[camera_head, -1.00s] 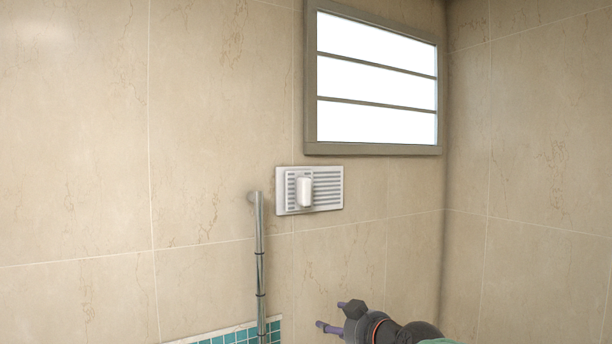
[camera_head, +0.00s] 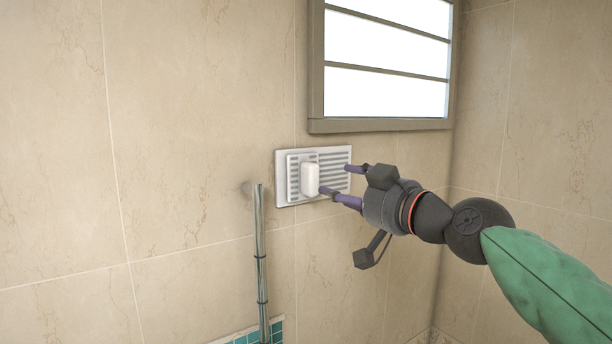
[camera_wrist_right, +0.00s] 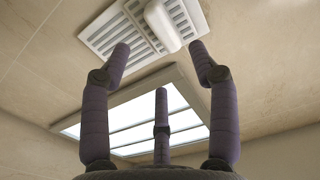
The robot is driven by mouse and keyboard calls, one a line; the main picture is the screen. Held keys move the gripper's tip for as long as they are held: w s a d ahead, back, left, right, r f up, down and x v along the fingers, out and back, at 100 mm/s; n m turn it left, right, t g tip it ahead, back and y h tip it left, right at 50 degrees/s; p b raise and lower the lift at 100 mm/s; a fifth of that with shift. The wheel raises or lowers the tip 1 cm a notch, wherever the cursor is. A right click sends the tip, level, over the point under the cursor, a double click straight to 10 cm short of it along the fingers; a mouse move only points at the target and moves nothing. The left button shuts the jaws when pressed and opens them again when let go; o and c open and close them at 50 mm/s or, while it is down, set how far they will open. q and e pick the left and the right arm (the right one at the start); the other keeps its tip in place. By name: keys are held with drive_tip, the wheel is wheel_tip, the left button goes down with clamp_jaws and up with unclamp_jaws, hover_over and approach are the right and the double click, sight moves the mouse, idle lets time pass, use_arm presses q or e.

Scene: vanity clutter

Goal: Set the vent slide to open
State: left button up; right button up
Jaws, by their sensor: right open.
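The vent (camera_head: 336,161) is a white slatted plate on the tiled wall, below the window. Its slide has a rounded white knob (camera_head: 310,179) and sits at the left part of the plate. My right gripper (camera_head: 335,179) is open in front of the vent's right half, with one fingertip close to the knob; I cannot tell whether it touches. In the right wrist view, the vent (camera_wrist_right: 101,39) and knob (camera_wrist_right: 163,27) lie beyond the spread purple fingers (camera_wrist_right: 161,70), with nothing between them. My left gripper is out of view.
A window (camera_head: 385,126) with a grey frame is above the vent. A vertical metal pipe (camera_head: 260,240) stands on the wall below left. Teal tiles (camera_head: 277,328) edge the bottom. The wall corner is to the right.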

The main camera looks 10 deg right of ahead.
sight(319, 181)
drive_tip(key=p+x, duration=0.2)
drive_tip(key=x, duration=0.6)
drive_tip(key=shift+w+a, duration=0.15)
drive_tip(key=shift+w, duration=0.1)
drive_tip(key=shift+w+a+p, duration=0.1)
drive_tip(key=shift+w+p, duration=0.3)
drive_tip(key=shift+w+a+f, duration=0.1)
drive_tip(key=shift+w+a, duration=0.05)
drive_tip(key=shift+w, duration=0.25)
drive_tip(key=shift+s, duration=0.15)
clamp_jaws()
